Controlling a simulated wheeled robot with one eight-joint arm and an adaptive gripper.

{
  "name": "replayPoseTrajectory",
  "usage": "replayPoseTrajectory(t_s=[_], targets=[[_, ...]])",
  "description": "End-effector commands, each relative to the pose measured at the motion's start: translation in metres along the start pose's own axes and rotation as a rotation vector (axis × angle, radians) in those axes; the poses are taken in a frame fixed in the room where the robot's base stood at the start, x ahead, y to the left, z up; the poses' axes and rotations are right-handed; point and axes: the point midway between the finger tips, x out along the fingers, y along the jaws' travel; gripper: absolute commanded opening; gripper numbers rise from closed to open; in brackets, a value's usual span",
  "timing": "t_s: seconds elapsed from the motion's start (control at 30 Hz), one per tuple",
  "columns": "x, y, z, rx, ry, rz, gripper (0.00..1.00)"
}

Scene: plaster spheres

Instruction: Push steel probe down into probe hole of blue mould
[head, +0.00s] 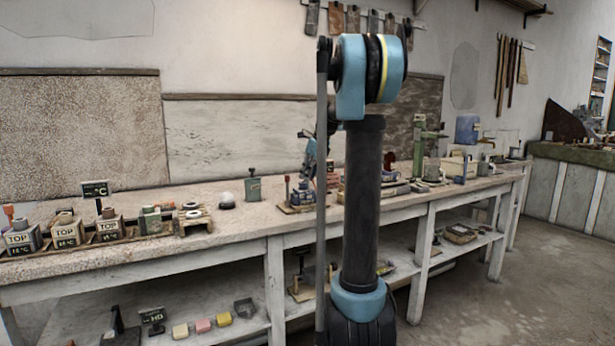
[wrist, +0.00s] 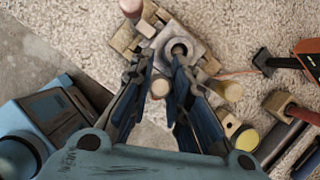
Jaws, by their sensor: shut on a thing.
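My gripper (wrist: 164,82) shows in the wrist view, its two dark blue fingers closed around a round tan end, which I take for the top of the steel probe (wrist: 159,88). The probe's lower part is hidden below it. Just beyond the fingertips is a grey-blue block with a dark round hole, apparently the blue mould (wrist: 196,46). The probe's top appears beside the hole; I cannot tell its tip's height or whether it touches the mould. In the head view my arm's column hides most of the gripper, near small bluish items on the bench.
Wooden blocks (wrist: 126,40) flank the mould. In the head view, moulds marked TOP (head: 66,230) stand on the bench (head: 160,256) at left.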

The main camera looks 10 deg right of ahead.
Motion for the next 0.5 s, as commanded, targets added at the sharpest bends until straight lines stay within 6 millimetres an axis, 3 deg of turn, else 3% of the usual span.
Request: replayPoseTrajectory(t_s=[0.5], targets=[[0.0097, 0.0000, -0.0040, 0.000, 0.000, 0.000, 0.00]])
